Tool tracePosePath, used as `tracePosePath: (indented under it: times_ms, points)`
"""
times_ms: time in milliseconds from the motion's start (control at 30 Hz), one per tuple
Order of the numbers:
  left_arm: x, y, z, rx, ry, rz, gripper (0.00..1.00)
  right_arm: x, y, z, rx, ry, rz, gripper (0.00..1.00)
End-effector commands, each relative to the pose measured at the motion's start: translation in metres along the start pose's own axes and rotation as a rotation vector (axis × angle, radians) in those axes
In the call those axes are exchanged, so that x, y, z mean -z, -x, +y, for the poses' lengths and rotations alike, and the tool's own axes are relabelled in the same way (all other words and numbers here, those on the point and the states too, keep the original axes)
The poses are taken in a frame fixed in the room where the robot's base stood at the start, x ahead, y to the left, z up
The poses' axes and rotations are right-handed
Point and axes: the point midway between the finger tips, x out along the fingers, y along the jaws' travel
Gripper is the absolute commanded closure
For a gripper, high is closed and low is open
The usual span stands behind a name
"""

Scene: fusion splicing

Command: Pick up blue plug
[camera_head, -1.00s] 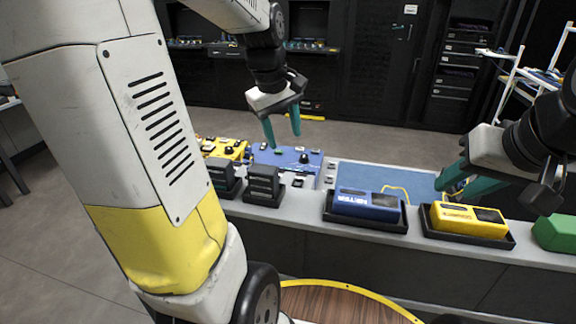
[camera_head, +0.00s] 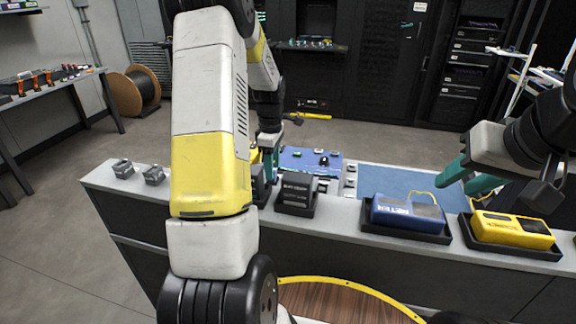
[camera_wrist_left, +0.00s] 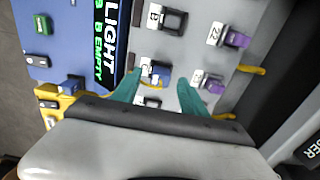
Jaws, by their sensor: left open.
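A blue plug (camera_wrist_left: 160,72) sits on a grey panel (camera_wrist_left: 196,52) in the left wrist view, beside a white label. My left gripper (camera_wrist_left: 159,91) is open, with one teal finger on each side of this plug; I cannot tell whether they touch it. In the head view my left gripper (camera_head: 269,153) is low over the counter, partly hidden by my own arm. Another blue plug (camera_wrist_left: 73,83) is on a yellow panel at the left of the wrist view. My right gripper (camera_head: 469,181) is open above the counter's right part, its teal fingers apart.
Purple plugs (camera_wrist_left: 237,39) and a black socket (camera_wrist_left: 172,20) are near the fingers. A blue panel (camera_head: 310,160) lies on the counter. A blue device (camera_head: 407,213) and a yellow device (camera_head: 508,228) sit in black trays at the front. A blue mat (camera_head: 385,182) lies behind them.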

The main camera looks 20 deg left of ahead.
Motion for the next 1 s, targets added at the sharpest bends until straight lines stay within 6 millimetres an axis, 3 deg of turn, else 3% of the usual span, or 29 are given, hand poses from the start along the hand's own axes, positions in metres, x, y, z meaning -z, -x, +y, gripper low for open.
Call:
tracePosePath:
  times_ms: [167,433,700,1000]
  points:
    - [0.000,-0.021,-0.001,0.003,0.000,0.000,0.49,0.000,0.000,0.000,0.000,0.000,0.000,0.64]
    - [0.000,-0.023,0.000,0.000,-0.001,0.000,0.49,0.000,0.000,0.000,0.000,0.000,0.000,0.64]
    - [0.000,-0.023,0.000,0.000,-0.001,0.000,1.00,0.000,0.000,0.000,0.000,0.000,0.000,0.64]
    - [0.000,-0.022,0.000,0.000,-0.001,0.000,1.00,0.000,0.000,0.000,0.000,0.000,0.000,0.64]
